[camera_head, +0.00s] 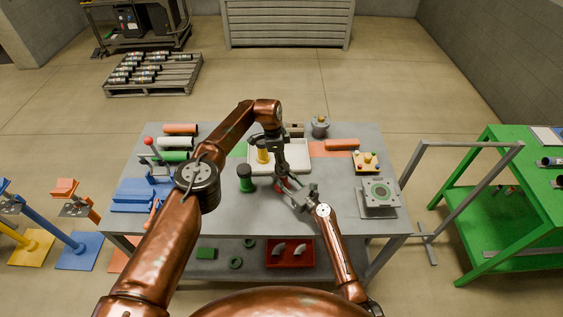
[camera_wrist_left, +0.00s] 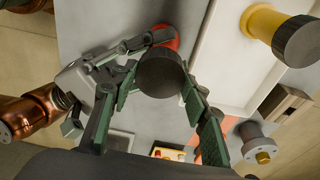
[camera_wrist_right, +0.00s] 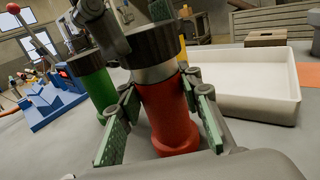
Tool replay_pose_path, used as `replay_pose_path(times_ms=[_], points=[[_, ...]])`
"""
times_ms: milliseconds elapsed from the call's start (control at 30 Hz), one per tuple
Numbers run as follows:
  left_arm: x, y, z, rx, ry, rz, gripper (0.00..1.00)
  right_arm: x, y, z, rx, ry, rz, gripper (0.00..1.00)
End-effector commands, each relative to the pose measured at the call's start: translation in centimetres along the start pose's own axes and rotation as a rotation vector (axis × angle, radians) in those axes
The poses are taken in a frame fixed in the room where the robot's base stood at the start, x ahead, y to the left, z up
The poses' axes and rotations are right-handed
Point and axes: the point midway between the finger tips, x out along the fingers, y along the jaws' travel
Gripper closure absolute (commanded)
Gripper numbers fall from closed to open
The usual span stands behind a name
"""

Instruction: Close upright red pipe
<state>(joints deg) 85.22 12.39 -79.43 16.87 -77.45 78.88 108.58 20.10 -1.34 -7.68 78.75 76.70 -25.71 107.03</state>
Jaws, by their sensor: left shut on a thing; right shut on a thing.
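The upright red pipe (camera_wrist_right: 172,120) stands on the table. A dark round cap (camera_wrist_left: 162,74) sits at its top, and a silver band (camera_wrist_right: 154,73) shows between cap and red body in the right wrist view. My left gripper (camera_head: 283,173) comes from above and is shut around the cap; its fingers (camera_wrist_left: 160,88) flank it in the left wrist view. My right gripper (camera_head: 291,188) comes from the side and is shut on the red body, with a finger on each side (camera_wrist_right: 164,96). In the head view the grippers hide most of the pipe.
A green pipe (camera_head: 246,180) with a dark cap stands to the left. A blue fixture (camera_head: 135,197) is at left; a button box (camera_head: 367,162) and metal fixture (camera_head: 379,194) are at right.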

Motion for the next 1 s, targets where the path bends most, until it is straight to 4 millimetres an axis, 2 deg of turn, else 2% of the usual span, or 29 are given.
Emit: replay_pose_path(times_ms=[467,1000], points=[[0.0,0.0,0.0,0.001,0.000,0.000,0.74,0.1,0.0,0.2,0.000,-0.002,0.000,1.00],[1.0,0.1,0.1,0.002,0.000,0.001,0.74,0.1,0.0,0.2,-0.001,-0.002,0.000,1.00]])
